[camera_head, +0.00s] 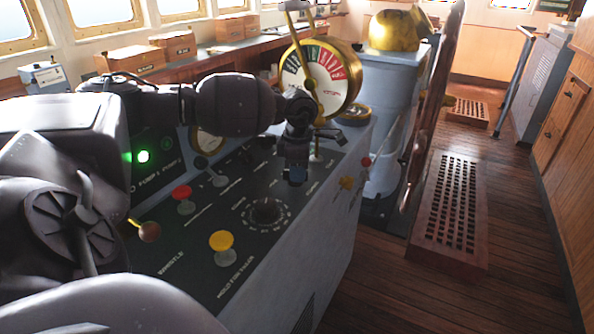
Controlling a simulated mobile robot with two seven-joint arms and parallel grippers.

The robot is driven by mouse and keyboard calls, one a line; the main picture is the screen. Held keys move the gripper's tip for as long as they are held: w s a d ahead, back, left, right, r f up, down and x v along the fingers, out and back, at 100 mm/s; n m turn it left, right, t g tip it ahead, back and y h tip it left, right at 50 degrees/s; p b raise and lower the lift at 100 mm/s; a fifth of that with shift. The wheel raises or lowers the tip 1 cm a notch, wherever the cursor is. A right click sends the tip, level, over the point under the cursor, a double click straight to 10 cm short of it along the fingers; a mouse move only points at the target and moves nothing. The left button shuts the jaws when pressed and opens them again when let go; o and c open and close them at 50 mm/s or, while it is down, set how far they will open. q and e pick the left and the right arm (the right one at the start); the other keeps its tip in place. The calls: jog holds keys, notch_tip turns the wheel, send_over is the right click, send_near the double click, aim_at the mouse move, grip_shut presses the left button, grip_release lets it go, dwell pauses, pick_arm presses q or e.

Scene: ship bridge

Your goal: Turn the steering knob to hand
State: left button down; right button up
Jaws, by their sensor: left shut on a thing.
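My left arm reaches in from the left over the dark console panel (222,183). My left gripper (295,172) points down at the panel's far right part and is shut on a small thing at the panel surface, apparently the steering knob. The gripper hides that knob, so its pointer and setting cannot be read. A separate black round knob (266,211) with a ring of white marks sits nearer, clear of the gripper. My right gripper is not in view.
Near the gripper stand a brass engine telegraph (327,78) and a small light-coloured lever (315,151). A red button (182,198), a yellow button (221,241) and a brown-knobbed lever (149,231) stick up nearer. A green lamp (143,156) glows.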

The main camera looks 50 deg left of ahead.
pick_arm(q)
jog(key=shift+r+n, duration=0.1)
jog(key=shift+n, duration=0.4)
jog(key=c, duration=1.1)
grip_release()
jog(key=shift+c, duration=0.2)
notch_tip(320, 180, up, 9)
jog(key=shift+r+p, duration=0.2)
jog(key=shift+p, duration=0.25)
jog(key=shift+r, duration=0.65)
